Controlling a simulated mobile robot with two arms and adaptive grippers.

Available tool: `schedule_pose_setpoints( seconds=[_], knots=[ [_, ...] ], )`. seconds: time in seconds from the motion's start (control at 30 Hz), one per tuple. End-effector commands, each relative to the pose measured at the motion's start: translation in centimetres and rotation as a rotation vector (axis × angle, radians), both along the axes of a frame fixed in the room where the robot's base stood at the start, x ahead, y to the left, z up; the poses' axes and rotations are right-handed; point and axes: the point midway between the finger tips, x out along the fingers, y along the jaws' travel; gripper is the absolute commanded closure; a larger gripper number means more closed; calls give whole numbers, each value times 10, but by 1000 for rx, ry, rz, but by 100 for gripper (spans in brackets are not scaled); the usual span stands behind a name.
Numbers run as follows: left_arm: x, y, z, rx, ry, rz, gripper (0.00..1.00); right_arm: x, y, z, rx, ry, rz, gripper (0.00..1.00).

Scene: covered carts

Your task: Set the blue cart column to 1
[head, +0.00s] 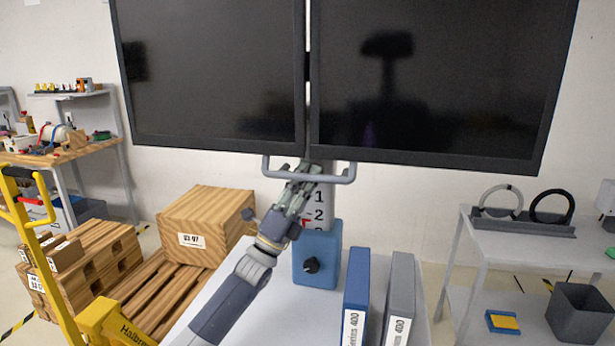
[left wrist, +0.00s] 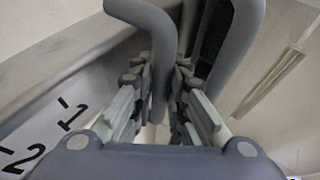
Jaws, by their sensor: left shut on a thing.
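The blue cart column base (head: 318,258) stands on the white cart top, with a black knob on its front. A grey post rises from it with a printed scale; the marks 1 and 2 (head: 319,206) show, and a red pointer sits partly hidden near 2. A grey handle bar (head: 345,176) runs under the two black screens. My left gripper (head: 304,172) is shut on the handle, left of the post's middle. In the left wrist view the handle (left wrist: 157,60) passes between the fingers, beside the scale with 1 and 2 (left wrist: 45,135). My right gripper is not in view.
Two large black screens (head: 210,75) hang above the handle. A blue binder (head: 356,295) and a grey binder (head: 399,300) stand on the cart top at right. Wooden crates and pallets (head: 205,225) are at left, a grey side table (head: 530,235) at right.

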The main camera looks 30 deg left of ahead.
Motion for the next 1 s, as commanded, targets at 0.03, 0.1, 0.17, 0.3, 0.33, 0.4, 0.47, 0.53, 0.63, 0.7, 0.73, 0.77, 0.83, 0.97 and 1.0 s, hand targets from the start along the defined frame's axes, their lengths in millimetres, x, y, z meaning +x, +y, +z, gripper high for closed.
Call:
schedule_pose_setpoints(
  seconds=[0.03,0.1,0.17,0.3,0.33,0.4,0.47,0.53,0.63,0.7,0.73,0.77,0.83,0.97,1.0],
  knots=[
    [1,-1,-20,2,8,0,100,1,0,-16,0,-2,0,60],
    [1,-1,-28,1,9,-1,100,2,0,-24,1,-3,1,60],
    [1,-1,-33,2,8,0,100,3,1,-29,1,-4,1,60],
    [1,-1,-39,2,8,0,100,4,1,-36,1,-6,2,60],
    [1,-1,-40,2,8,0,100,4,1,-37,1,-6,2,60],
    [1,0,-40,2,8,0,100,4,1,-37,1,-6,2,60],
    [1,0,-39,2,8,0,100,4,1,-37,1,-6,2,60],
    [1,0,-38,2,7,-1,100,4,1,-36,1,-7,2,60],
    [1,0,-38,1,6,1,100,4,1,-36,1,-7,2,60],
    [1,0,-37,1,5,0,84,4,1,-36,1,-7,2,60],
    [1,0,-37,1,5,0,77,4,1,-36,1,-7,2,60],
    [1,0,-37,1,5,0,77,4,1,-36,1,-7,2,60],
    [1,0,-37,1,4,0,77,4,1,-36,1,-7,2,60],
    [0,0,-37,1,4,0,77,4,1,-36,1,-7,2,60],
    [0,0,-36,1,4,0,77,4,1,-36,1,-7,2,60]
  ],
)
